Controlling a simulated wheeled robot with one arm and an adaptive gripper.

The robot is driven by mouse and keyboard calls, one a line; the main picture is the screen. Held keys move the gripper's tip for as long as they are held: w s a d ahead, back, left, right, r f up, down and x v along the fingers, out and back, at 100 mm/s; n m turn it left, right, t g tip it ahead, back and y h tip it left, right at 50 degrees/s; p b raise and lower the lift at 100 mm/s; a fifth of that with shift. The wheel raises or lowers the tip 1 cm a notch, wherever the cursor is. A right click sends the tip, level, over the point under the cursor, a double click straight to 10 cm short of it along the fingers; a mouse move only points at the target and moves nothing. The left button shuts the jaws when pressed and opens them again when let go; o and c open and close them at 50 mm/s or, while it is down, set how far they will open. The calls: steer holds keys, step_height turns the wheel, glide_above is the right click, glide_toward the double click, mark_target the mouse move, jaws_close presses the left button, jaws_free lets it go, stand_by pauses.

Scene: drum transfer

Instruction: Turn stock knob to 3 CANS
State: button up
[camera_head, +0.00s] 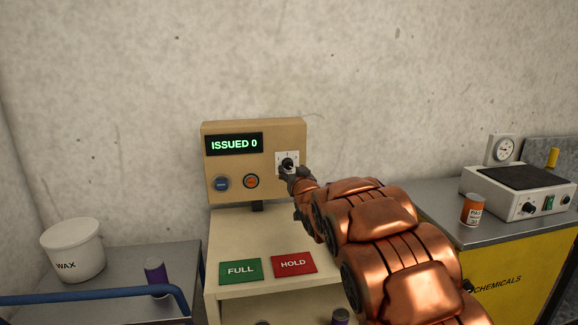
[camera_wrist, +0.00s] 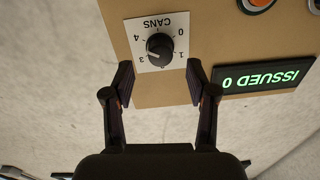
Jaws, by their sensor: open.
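The stock knob (camera_wrist: 160,45) is black and round, on a white CANS dial plate (camera_wrist: 150,22) numbered 0 to 4. In the wrist view the plate appears upside down, and the knob's white mark seems to point toward the 3. My gripper (camera_wrist: 160,78) is open, with its two fingers spread apart just short of the knob and nothing between them. In the head view the knob (camera_head: 287,162) sits at the right of the beige panel (camera_head: 225,128), with my gripper (camera_head: 291,176) close in front and slightly below. The display (camera_head: 234,144) reads ISSUED 0.
A blue button (camera_head: 221,183) and an orange button (camera_head: 251,181) lie left of the knob. Green FULL (camera_head: 240,270) and red HOLD (camera_head: 293,264) pads lie on the shelf below. A WAX bucket (camera_head: 73,250) stands left; an orange can (camera_head: 472,209) stands right.

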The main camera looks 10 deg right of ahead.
mark_target(289, 166)
steer(key=shift+w+a+p, duration=0.1)
steer(key=shift+w+p, duration=0.4)
steer(key=shift+w, duration=1.85)
steer(key=shift+c, duration=0.2)
jaws_close()
steer(key=shift+f+b, duration=0.1)
steer(key=shift+b, duration=0.25)
